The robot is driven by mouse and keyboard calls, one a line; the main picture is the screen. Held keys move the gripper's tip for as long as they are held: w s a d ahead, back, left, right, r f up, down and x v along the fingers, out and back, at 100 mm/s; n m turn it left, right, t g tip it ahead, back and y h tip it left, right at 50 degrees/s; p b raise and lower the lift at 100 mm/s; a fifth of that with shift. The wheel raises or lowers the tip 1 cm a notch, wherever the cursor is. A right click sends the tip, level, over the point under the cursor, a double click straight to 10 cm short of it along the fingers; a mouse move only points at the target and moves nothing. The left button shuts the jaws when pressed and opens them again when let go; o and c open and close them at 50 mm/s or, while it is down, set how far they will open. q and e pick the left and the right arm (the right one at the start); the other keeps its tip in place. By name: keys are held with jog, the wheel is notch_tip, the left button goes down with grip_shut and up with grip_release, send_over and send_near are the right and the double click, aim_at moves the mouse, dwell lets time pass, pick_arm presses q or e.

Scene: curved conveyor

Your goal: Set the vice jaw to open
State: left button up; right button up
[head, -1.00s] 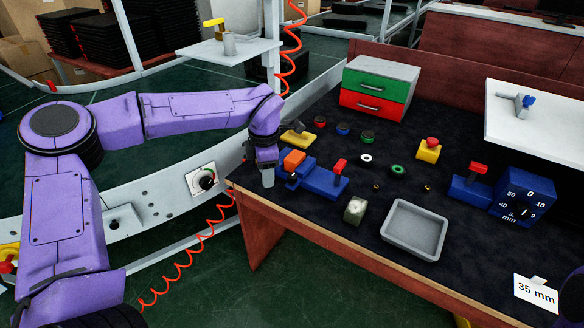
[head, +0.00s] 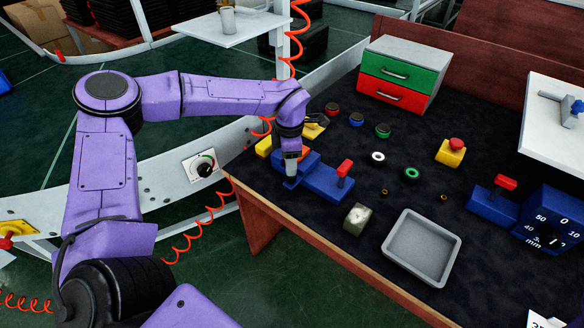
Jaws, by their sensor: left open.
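The blue vice (head: 326,180) stands near the left end of the dark bench top. A red handle (head: 345,168) stands up at its right end. An orange block (head: 305,153) at its left part is largely hidden behind my gripper. My left gripper (head: 291,172) points down over the vice's left part, in front of the orange block. Its jaws are open, though the gap between the fingers barely shows. I cannot tell whether it touches the vice. My right gripper is out of view.
Several small rings lie behind and to the right. A drawer box (head: 397,97) stands at the back. A yellow box with a red button (head: 451,152) is further right.

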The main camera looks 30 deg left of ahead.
aim_at(303, 168)
pick_arm(q)
notch_tip(303, 168, down, 4)
jog(key=shift+w+f, duration=0.15)
grip_shut()
jog(key=shift+d, duration=1.65)
grip_release()
jog(key=shift+d, duration=0.25)
